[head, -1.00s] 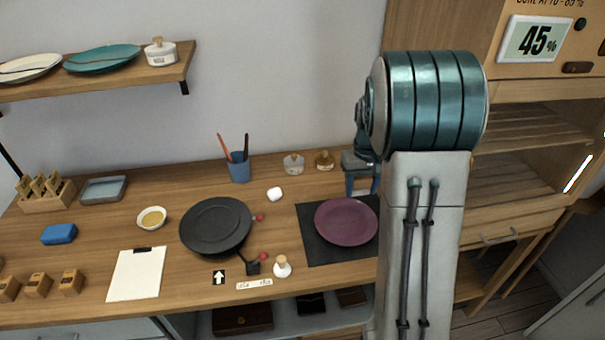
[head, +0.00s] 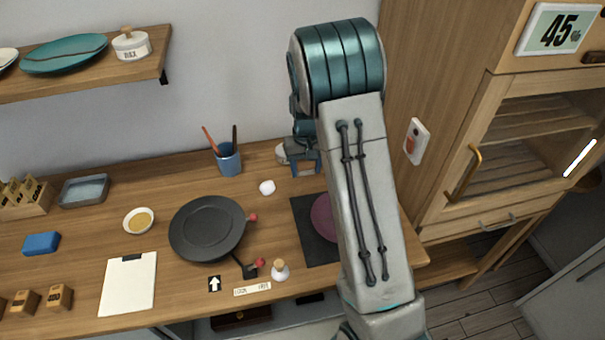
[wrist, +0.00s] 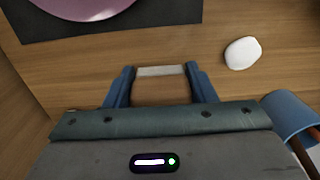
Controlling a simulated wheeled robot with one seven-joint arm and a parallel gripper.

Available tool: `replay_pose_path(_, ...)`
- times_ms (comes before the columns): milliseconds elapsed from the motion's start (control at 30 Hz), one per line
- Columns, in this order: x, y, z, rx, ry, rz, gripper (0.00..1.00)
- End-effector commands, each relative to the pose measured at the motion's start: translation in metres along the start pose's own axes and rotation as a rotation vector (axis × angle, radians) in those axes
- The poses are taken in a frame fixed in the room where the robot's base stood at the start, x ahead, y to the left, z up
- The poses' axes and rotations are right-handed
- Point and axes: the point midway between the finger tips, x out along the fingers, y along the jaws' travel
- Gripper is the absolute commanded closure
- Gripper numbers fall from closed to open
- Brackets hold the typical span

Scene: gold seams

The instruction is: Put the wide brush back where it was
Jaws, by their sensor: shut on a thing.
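My gripper (wrist: 160,76) shows in the wrist view with its two blue fingers apart, closed on a pale, flat piece that spans the gap. In the head view my gripper (head: 306,168) is over the back of the worktop, behind the dark mat, and the held piece cannot be made out. The blue cup (head: 229,160) stands to the left of my gripper with an orange-red handle and a dark handle in it. The cup (wrist: 291,113) is at the right edge in the wrist view.
A white lump (head: 267,187) lies between cup and mat (head: 304,244). A purple plate (head: 322,218) sits on the mat, partly behind my arm. A black wheel (head: 207,228) is left of these. A cabinet (head: 486,150) is at right.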

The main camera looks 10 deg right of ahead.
Motion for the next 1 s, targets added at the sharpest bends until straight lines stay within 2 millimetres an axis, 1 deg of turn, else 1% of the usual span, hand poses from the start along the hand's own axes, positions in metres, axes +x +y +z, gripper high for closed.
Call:
replay_pose_path(33,0.002,-0.004,-0.002,-0.001,0.0,0.0,0.68)
replay_pose_path(167,0.009,-0.009,-0.004,0.001,0.0,0.0,0.68)
replay_pose_path(300,0.028,-0.008,-0.003,0.001,-0.004,0.001,0.68)
replay_pose_path(433,0.042,-0.009,-0.004,0.001,-0.001,0.0,0.68)
replay_pose_path(533,0.046,-0.009,-0.004,0.001,0.0,-0.001,0.68)
replay_pose_path(733,0.046,-0.009,-0.004,0.0,0.001,0.0,0.68)
replay_pose_path(867,0.051,-0.009,-0.004,0.0,0.001,-0.001,0.68)
replay_pose_path(900,0.049,-0.009,-0.004,0.0,0.001,-0.001,0.38)
replay_pose_path(933,0.049,-0.009,-0.004,0.0,0.001,-0.001,0.3)
replay_pose_path(967,0.049,-0.009,-0.004,0.0,0.001,-0.001,0.28)
replay_pose_path(1000,0.049,-0.009,-0.004,0.0,0.001,0.0,0.28)
